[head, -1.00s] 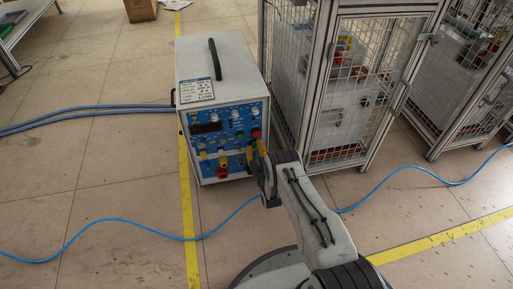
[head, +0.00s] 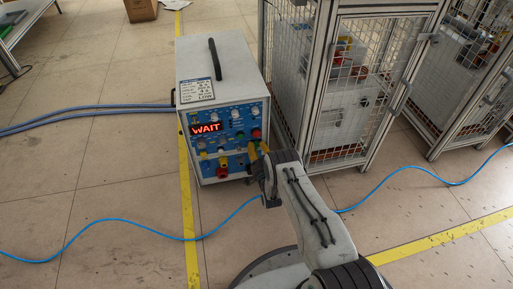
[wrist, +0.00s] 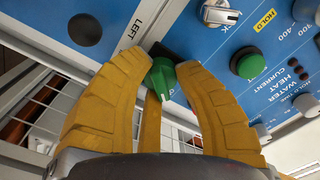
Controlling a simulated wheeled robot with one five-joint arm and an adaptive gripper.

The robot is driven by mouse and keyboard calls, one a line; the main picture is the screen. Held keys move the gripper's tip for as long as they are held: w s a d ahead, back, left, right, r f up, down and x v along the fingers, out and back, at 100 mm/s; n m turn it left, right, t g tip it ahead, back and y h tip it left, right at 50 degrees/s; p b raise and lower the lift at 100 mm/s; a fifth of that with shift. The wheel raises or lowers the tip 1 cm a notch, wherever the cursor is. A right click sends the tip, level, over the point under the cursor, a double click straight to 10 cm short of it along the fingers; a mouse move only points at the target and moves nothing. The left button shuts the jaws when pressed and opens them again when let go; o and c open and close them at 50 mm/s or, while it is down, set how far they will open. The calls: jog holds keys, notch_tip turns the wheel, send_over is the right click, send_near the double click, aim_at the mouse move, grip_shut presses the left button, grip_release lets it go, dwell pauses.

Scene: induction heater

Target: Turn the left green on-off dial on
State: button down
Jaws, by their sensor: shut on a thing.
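The green on-off dial (wrist: 160,78) with a white pointer mark is between my yellow fingertips in the wrist view, beside the printed word LEFT. My gripper (wrist: 163,68) is shut on this dial, one finger on each side. In the head view my gripper (head: 257,150) is against the lower right of the blue front panel and largely hides the dial there. The heater box (head: 209,60) is grey with a black top handle. Its display (head: 206,128) shows WAIT in red letters.
A wire-mesh cage (head: 340,100) stands just right of the heater. Blue hose (head: 110,220) crosses the floor in front. Floor to the left is mostly free.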

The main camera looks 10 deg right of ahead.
jog(key=shift+s+a+f+m, duration=0.1)
jog(key=shift+a+f+m, duration=0.1)
jog(key=shift+m, duration=0.4)
jog(key=c, duration=1.2)
grip_release()
jog(key=o, duration=0.3)
jog(key=shift+d+r, duration=0.1)
jog(key=shift+o, duration=0.2)
jog(key=s, duration=1.2)
jog(key=shift+w, duration=0.1)
